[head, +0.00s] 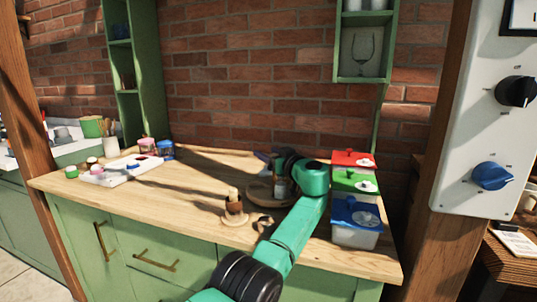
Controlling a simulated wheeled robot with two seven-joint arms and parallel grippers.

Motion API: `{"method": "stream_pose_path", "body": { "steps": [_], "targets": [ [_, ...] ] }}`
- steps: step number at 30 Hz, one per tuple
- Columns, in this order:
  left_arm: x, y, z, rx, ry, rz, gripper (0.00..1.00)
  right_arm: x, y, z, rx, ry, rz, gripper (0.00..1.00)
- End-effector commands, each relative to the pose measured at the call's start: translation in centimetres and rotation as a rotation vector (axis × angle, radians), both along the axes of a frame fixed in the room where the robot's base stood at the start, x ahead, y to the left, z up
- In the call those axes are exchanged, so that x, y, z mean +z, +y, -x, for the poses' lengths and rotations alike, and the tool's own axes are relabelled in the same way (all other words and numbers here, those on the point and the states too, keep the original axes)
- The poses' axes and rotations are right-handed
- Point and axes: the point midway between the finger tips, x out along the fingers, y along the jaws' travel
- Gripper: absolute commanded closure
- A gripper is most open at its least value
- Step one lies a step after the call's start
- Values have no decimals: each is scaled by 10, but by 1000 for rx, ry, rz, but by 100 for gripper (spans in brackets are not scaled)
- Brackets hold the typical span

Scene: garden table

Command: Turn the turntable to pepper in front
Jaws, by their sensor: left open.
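The turntable (256,195) is a round wooden disc on the wooden counter, partly covered by my left arm. A small pale jar or shaker (282,188) shows on it, just below my wrist. I cannot tell which item is the pepper or which way it faces. My left gripper (277,174) is over the turntable, open, small and dark in the picture. Whether it touches anything is unclear. My right gripper is not in view.
A round wooden stand (235,218) with upright wooden pieces is at the front, beside a dark curved item (264,223). Red (354,158), green (356,180) and blue-lidded (356,222) containers stand right of my arm. A white tray (122,172) lies left; the counter between is clear.

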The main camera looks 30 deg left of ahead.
Motion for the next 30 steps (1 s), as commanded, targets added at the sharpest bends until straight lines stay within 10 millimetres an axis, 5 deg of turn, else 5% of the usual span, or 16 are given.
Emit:
{"method": "stream_pose_path", "body": {
  "steps": [8,14,21,30],
  "targets": [
    [31,0,0,-1,-4,-1,33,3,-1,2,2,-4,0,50],
    [92,0,0,0,-2,-2,33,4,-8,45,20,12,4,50],
    [169,1,0,1,1,-2,33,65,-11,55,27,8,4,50],
    [201,2,0,1,2,1,33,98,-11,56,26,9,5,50]
  ]
}}
